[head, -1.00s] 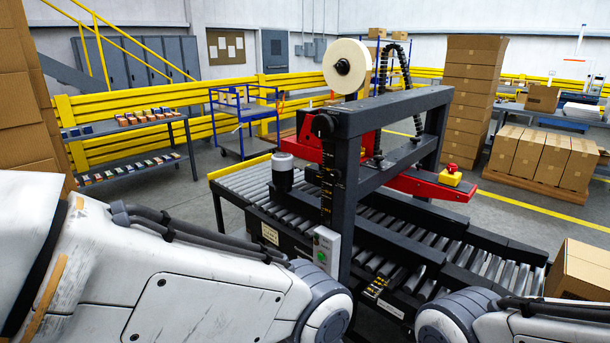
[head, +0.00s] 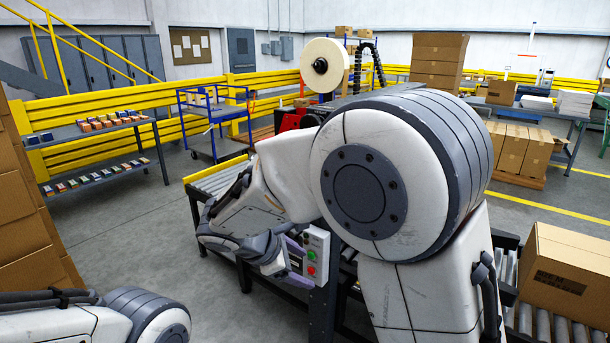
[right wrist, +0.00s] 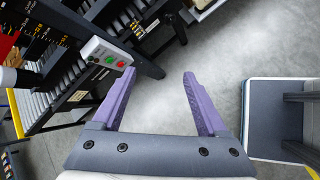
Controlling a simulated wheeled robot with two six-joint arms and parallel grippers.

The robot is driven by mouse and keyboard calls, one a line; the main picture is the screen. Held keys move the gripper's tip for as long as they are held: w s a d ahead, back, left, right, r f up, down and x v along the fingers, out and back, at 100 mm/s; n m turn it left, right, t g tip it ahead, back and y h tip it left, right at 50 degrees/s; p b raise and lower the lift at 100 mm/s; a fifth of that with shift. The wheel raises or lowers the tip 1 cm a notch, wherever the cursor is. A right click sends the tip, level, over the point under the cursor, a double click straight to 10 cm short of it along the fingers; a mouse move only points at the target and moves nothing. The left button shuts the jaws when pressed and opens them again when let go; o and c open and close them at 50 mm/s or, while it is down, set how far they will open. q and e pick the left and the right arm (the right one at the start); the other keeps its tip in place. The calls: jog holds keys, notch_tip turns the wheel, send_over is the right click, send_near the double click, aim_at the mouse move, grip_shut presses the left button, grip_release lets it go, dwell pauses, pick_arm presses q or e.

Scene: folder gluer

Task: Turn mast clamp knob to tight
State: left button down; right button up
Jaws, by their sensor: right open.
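The machine's mast clamp knob cannot be made out; my raised right arm covers most of the mast in the head view. In the right wrist view, a dark post with yellow scale marks (right wrist: 42,32) stands at the upper left. My right gripper (head: 298,262) is open and empty, beside the control box (head: 316,254) with green and red buttons.
The roller conveyor (head: 215,178) runs behind my right arm. A tape roll (head: 323,66) tops the machine. A carton (head: 568,270) sits on the rollers at right. A blue cart (head: 214,122) and a parts shelf (head: 98,150) stand left, with open floor before them.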

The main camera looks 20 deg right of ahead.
jog(key=w+d+r+n+t+h, duration=0.2)
jog(key=w+n, duration=0.1)
jog(key=w, duration=0.5)
jog(key=w+d+r+n+t+h, duration=0.1)
jog(key=w+d+n+t+h, duration=0.15)
jog(key=w, duration=0.55)
jog(key=w+d+r+n+t+h, duration=0.2)
jog(key=w+n+t, duration=0.15)
jog(key=w, duration=0.45)
jog(key=p+x, duration=0.3)
jog(key=x, duration=0.6)
jog(key=shift+d+g+p, duration=0.25)
jog(key=shift+g+p, duration=0.05)
jog(key=shift+g, duration=0.1)
